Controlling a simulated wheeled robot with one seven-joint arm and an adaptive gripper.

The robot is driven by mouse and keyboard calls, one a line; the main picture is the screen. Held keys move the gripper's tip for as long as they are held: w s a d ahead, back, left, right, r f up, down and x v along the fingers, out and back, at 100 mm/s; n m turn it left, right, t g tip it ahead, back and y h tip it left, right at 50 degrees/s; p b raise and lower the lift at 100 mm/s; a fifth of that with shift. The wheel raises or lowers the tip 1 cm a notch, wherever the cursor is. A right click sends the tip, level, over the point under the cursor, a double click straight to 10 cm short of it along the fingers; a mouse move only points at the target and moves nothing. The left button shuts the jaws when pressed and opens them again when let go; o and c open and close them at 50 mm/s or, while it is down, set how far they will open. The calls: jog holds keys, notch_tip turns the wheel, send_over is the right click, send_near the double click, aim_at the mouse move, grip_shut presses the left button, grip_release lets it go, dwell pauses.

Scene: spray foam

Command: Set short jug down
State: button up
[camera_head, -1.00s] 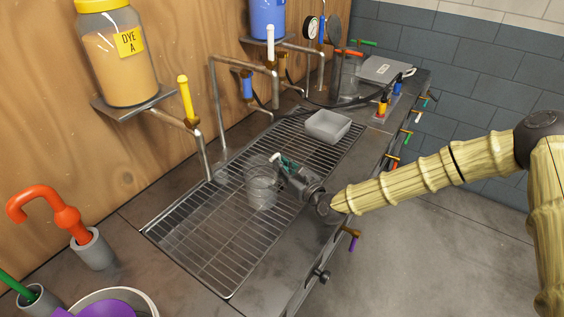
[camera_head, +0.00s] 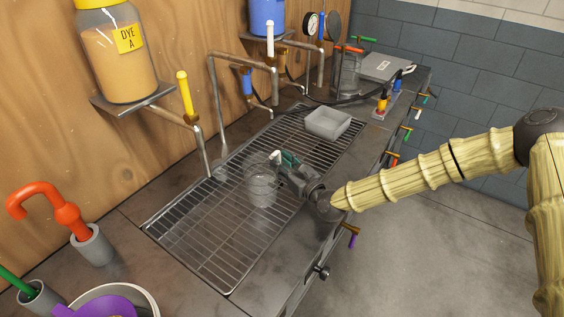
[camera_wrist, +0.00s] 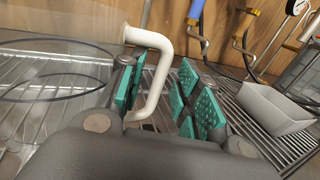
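The short jug (camera_head: 261,191) is clear with a white handle, and it stands upright on the wire rack (camera_head: 205,246), apparently resting on it. Its clear body (camera_wrist: 48,85) fills the left of the wrist view, and its white handle (camera_wrist: 155,72) rises near the middle. My gripper (camera_head: 286,166) is at the handle side of the jug. In the wrist view its teal-padded fingers (camera_wrist: 160,92) are spread around the handle. The left finger is close beside the handle, and a gap shows before the right finger. Contact at the left pad is unclear.
A grey tray (camera_head: 328,123) sits on the rack to the right of my gripper. Pipes with a yellow valve handle (camera_head: 185,95) stand behind the rack. Another clear vessel (camera_head: 349,75) stands farther back. The front-left rack area is clear.

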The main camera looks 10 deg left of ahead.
jog(key=b+v, duration=0.3)
jog(key=v, duration=0.7)
jog(key=shift+d, duration=0.15)
jog(key=shift+b+v, duration=0.4)
jog(key=shift+v, duration=0.5)
